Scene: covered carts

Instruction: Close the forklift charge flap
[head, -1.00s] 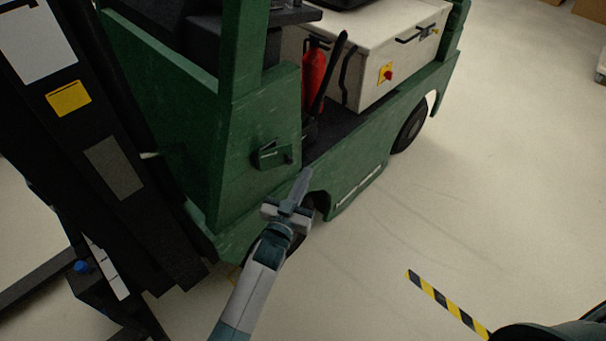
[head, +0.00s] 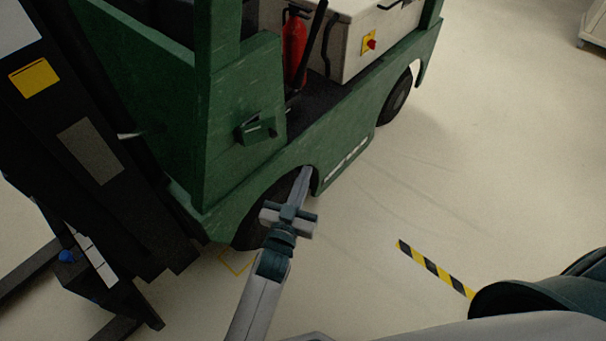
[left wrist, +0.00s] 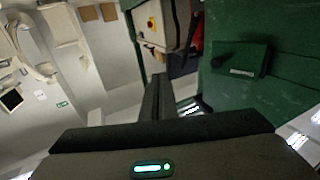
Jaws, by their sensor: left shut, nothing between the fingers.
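The green forklift (head: 240,180) stands at the left and middle of the head view. Its small green charge flap (head: 256,131) sticks out from the side panel, standing partly open; its exact angle is hard to tell. The flap also shows at the right of the left wrist view (left wrist: 245,62), with a dark round knob beside it. My left gripper (head: 306,172) is shut and empty. In the head view its tips lie below and right of the flap, apart from it, in front of the front wheel arch. Its fingers also show in the left wrist view (left wrist: 157,95). My right gripper is not in view.
The dark mast (head: 95,150) stands at the left, with forks near the floor. A red extinguisher (head: 295,47) and a pale battery box (head: 355,40) sit on the forklift. Yellow-black tape (head: 435,268) marks the floor.

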